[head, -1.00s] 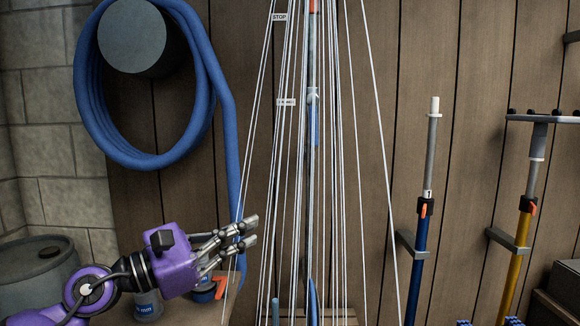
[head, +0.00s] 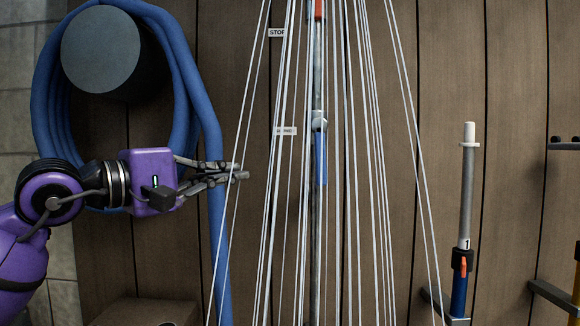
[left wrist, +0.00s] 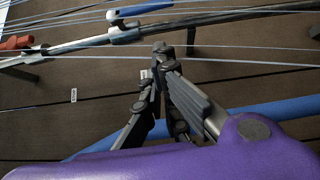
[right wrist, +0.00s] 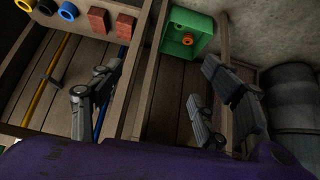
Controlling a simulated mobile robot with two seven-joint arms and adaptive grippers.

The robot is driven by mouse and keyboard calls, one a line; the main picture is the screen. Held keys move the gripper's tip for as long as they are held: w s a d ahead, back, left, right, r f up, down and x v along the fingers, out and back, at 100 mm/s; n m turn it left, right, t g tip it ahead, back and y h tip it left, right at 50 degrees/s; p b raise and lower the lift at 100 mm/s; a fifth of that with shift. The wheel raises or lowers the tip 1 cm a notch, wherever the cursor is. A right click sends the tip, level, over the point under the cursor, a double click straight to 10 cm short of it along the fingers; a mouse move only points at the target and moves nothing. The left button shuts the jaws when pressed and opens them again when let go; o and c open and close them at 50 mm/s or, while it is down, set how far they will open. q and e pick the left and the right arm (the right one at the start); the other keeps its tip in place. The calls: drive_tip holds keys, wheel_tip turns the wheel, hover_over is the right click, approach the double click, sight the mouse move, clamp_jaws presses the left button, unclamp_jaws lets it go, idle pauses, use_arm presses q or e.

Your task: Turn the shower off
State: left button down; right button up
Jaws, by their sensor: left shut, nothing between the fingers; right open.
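The shower is a grey vertical pipe (head: 316,230) on the wooden wall, with white water streams (head: 375,200) fanning down around it. A blue lever (head: 321,158) hangs straight down along the pipe below a pale joint; the lever also shows in the left wrist view (left wrist: 146,8). An orange-red part (head: 319,10) sits higher on the pipe. My left gripper (head: 240,170) is shut and empty, left of the lever at about its height, with its tips among the leftmost streams. It is apart from the lever. My right gripper (right wrist: 150,85) is open and empty, away from the shower.
A blue hose (head: 212,220) hangs coiled on a round grey drum (head: 101,48) behind my left arm. Small labels, one reading STOP (head: 277,32), are on the wall. A pole (head: 466,190) stands at right. The right wrist view shows a green box (right wrist: 188,35) and wooden shelving.

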sight(320, 151)
use_arm(q)
drive_tip(key=w+d+p, duration=0.3)
drive_tip(key=w+d, duration=0.3)
drive_tip(key=d, duration=0.5)
drive_tip(key=shift+w+r+p, duration=0.3)
drive_tip(key=shift+r, duration=0.05)
use_arm(e)
drive_tip(key=r, duration=0.3)
drive_tip(key=shift+w+r, duration=0.25)
drive_tip(key=shift+r, duration=0.05)
drive_tip(key=shift+f, duration=0.1)
